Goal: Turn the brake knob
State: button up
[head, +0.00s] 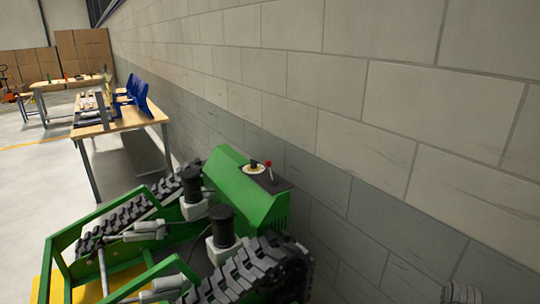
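A green tracked carrier (240,200) stands against the block wall in the head view, with black tracks (250,268) and a green frame. On its top panel sits a small black knob (253,162) on a pale round plate (254,169). Beside it on the right is a red-tipped lever (269,168). The picture is too small to tell which of these is the brake knob.
The grey block wall (430,110) runs close along the right side. A wooden workbench (125,120) with blue bins (138,92) stands behind the carrier. Another table (62,83) and cardboard boxes (82,50) are farther back. The floor (30,185) at left is clear.

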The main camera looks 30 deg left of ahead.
aim_at(252, 162)
jog(key=z, duration=0.05)
jog(key=i, duration=0.55)
jog(key=u, duration=1.5)
